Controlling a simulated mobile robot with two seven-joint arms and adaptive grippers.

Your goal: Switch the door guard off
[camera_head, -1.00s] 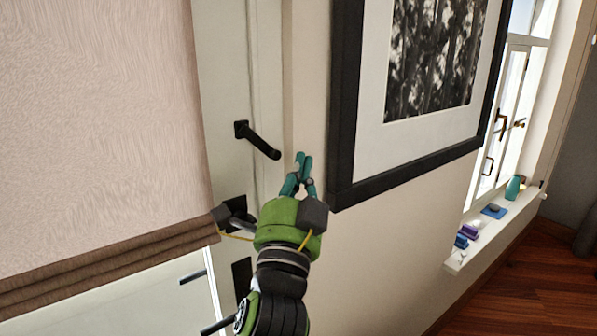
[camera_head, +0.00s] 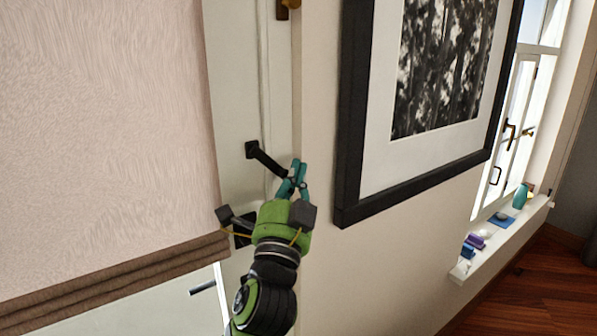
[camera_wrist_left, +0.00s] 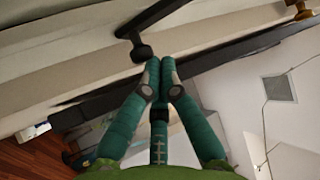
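The door guard (camera_head: 265,158) is a black bar with a thick end, mounted on the pale door edge and slanting down to the right in the head view. My left gripper (camera_head: 299,166) has teal fingers drawn together, with nothing visible between them. Its fingertips overlap the guard's free end in the head view. In the left wrist view the guard's rounded end (camera_wrist_left: 142,52) lies just past the fingertips (camera_wrist_left: 160,63); I cannot tell whether they touch. My right gripper is not in view.
A pinkish blind (camera_head: 105,120) covers the door on the left. A black-framed picture (camera_head: 352,130) hangs close right of my gripper. A brass fitting (camera_head: 287,6) is above the guard. A windowsill (camera_head: 470,263) with small objects is at far right.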

